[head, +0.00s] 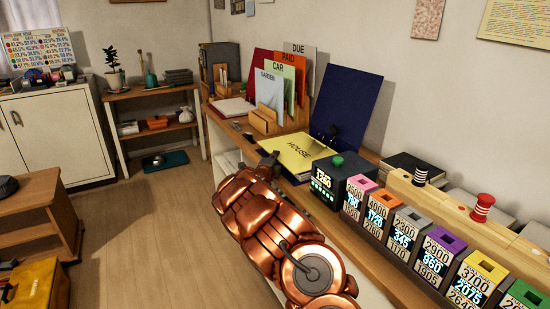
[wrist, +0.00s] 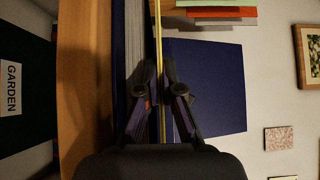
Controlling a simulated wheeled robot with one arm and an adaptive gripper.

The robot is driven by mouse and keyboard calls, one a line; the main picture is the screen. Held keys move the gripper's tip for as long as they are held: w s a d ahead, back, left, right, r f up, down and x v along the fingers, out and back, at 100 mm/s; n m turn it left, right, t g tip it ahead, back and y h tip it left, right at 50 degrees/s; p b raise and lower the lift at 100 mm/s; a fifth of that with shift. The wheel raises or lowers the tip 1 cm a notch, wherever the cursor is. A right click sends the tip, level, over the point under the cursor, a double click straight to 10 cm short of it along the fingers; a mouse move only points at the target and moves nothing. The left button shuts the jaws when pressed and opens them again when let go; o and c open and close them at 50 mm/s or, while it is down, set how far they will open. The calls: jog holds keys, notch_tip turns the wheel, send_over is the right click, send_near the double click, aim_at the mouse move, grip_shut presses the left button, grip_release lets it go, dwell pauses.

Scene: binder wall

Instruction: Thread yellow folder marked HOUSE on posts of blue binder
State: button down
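The yellow folder marked HOUSE (head: 303,150) lies roughly level over the lower part of the open blue binder (head: 348,108), whose cover leans up against the wall. My gripper (head: 270,160) is at the folder's near left edge, its fingers partly hidden by my copper arm. In the wrist view my gripper (wrist: 160,88) is shut on the yellow folder (wrist: 159,35), seen edge-on as a thin strip. The blue binder (wrist: 212,85) shows beyond it, with its pale page stack (wrist: 135,40) alongside, a narrow gap apart. Dark binder hardware shows behind the folder; whether posts enter the holes I cannot tell.
A wooden stand (head: 265,122) behind holds upright folders tagged DUE, PAID, CAR and GARDEN. A dark box with a green knob (head: 338,180) stands close right of the folder. Coloured number blocks (head: 400,230) line the shelf's right side.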

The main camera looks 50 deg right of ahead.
jog(key=c, duration=1.2)
grip_release()
jog(key=shift+f, duration=0.1)
jog(key=shift+c, duration=0.2)
jog(key=shift+a, duration=0.1)
jog(key=v, duration=1.2)
